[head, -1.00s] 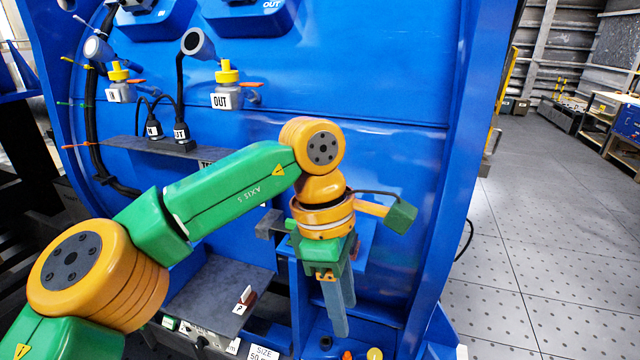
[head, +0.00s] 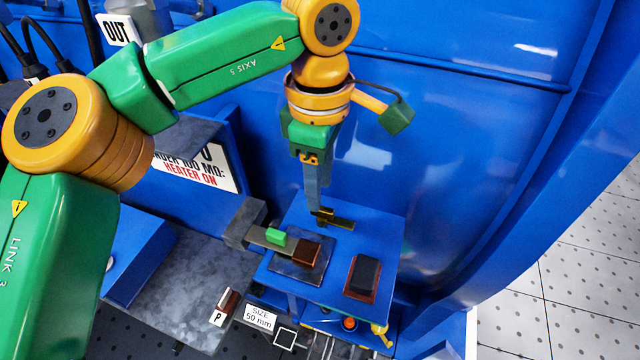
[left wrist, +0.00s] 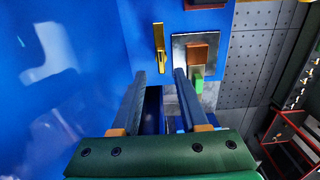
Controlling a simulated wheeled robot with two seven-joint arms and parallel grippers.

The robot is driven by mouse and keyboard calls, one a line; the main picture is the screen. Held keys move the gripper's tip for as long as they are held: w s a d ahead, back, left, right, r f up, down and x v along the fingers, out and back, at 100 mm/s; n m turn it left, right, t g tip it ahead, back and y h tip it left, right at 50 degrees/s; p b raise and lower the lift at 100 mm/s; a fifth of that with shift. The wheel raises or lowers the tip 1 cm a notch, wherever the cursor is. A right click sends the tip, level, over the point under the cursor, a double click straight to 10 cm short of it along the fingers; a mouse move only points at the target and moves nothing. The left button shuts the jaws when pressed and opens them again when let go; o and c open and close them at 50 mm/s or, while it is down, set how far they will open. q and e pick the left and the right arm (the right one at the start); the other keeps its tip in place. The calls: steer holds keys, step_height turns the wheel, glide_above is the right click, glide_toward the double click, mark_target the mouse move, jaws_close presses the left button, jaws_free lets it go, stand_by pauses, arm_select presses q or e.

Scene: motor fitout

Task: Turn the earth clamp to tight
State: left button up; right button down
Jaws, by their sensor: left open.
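A small brass bar (head: 337,220) with a dark end stands on the blue box top, just beside my left fingertips. It looks like the earth clamp's handle, but I cannot read a label for it. In the left wrist view the brass bar (left wrist: 158,46) is upright, ahead of the gap between the fingers and apart from them. My left gripper (head: 314,200) points down over the box, open and empty; its two spread fingers also show in the left wrist view (left wrist: 158,78). My right gripper is not in view.
A black block (head: 364,273) on a red-brown base sits nearer. The blue tank wall (head: 450,110) rises behind.

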mark_target(320, 218)
arm_select(q)
steer(key=f, duration=0.1)
steer(key=s+f, duration=0.1)
steer(key=f, duration=0.1)
steer(key=shift+f, duration=0.25)
steer(key=shift+w+f, duration=0.25)
steer(key=shift+w, duration=0.25)
steer(key=shift+s+d, duration=0.1)
steer(key=shift+s, duration=0.05)
jaws_close()
steer(key=shift+r, duration=0.1)
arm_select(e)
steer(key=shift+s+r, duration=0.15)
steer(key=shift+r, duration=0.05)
